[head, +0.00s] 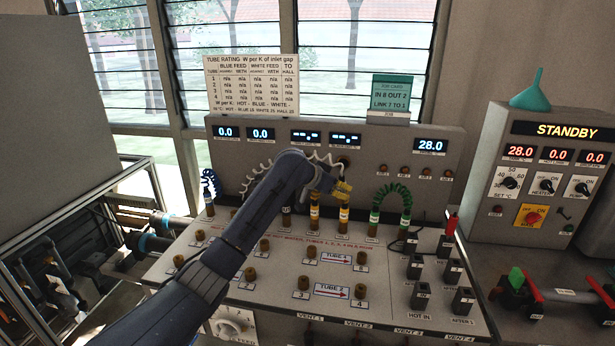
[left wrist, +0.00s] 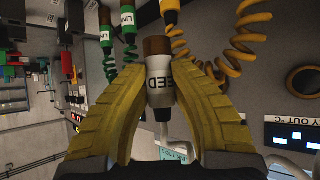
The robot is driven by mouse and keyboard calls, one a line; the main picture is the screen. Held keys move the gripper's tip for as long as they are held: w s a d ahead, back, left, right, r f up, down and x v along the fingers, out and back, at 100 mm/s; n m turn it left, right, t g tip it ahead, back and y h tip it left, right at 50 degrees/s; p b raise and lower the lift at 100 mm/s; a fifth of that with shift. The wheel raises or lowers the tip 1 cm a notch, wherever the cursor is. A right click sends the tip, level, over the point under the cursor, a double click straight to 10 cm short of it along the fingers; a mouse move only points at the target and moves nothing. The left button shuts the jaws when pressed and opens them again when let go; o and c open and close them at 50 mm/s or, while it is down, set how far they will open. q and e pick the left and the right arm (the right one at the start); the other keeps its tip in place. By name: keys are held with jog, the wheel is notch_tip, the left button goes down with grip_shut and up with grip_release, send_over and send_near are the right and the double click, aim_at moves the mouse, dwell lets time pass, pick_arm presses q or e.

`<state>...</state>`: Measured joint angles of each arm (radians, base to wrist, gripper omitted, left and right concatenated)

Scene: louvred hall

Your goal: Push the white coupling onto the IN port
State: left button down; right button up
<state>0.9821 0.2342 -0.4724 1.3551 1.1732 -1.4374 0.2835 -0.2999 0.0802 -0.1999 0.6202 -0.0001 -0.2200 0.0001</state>
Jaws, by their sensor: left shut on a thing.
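My left gripper (head: 343,190) is in front of the console's upright panel, above the row of parked couplings. In the left wrist view its yellow fingers (left wrist: 160,82) are shut on the white coupling (left wrist: 159,72), which has dark lettering ending in "EED" and a brown tip. A pale hose (left wrist: 168,135) trails from the coupling's other end. In the head view the held coupling is hard to make out at the fingers. The sloping deck carries several brown ports (head: 249,274) with small number labels. I cannot read which one is the IN port. My right gripper is not in view.
Black sockets (head: 420,296) and a red-tipped lead (head: 451,226) are at right. A card (head: 392,95) reads "IN 8 OUT 2".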

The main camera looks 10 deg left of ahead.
pick_arm(q)
jog(key=s+d+f+m+g+h, duration=0.1)
jog(key=s+d+m+g+h, duration=0.3)
jog(key=s+d, duration=0.45)
jog(key=shift+m+y, duration=0.4)
jog(key=shift+y, duration=0.1)
jog(key=shift+w+d+f, duration=0.1)
jog(key=shift+f, duration=1.85)
jog(key=shift+w+f, duration=0.1)
jog(key=shift+f, duration=1.8)
jog(key=shift+f, duration=0.95)
jog(key=shift+f, duration=1)
jog(key=c, duration=1.2)
grip_release()
jog(key=shift+o, duration=0.2)
